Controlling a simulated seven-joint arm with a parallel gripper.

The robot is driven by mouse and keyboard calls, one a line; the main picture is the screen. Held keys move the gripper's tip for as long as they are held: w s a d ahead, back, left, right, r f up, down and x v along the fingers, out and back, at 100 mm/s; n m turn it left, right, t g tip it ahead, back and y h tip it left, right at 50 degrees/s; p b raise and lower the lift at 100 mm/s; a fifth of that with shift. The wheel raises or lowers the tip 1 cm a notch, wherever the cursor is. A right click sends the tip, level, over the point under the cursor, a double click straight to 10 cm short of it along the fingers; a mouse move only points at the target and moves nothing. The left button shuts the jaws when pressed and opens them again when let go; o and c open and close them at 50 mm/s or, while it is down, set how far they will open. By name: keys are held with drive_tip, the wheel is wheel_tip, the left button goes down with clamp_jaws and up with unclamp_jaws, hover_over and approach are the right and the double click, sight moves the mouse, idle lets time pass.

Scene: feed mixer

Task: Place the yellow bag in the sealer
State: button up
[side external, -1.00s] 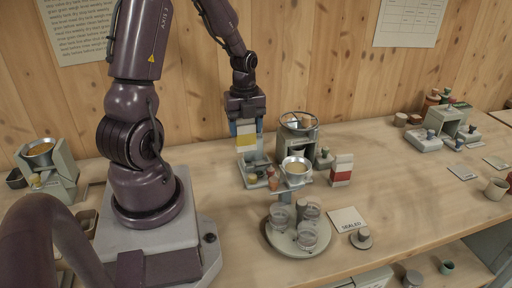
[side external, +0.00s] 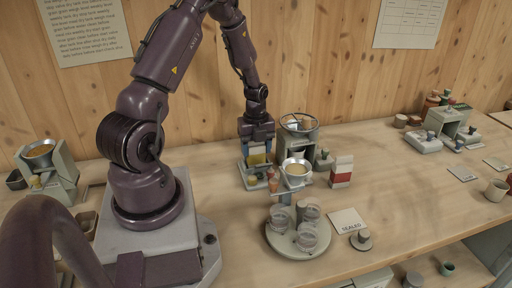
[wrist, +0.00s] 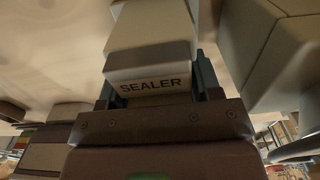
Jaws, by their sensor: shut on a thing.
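The bag cannot be made out in the wrist view. I cannot tell whether the bag touches the sealer or is inside its slot.
A mill with a metal bowl (side external: 296,170) stands close on the right. A red-and-white bag (side external: 341,172) stands beyond it. A round tray (side external: 288,245) with several glass jars is in front, beside a SEALED card (side external: 347,221).

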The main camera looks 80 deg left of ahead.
drive_tip(key=shift+f, duration=0.1)
drive_tip(key=o, duration=1)
drive_tip(key=shift+o, duration=0.2)
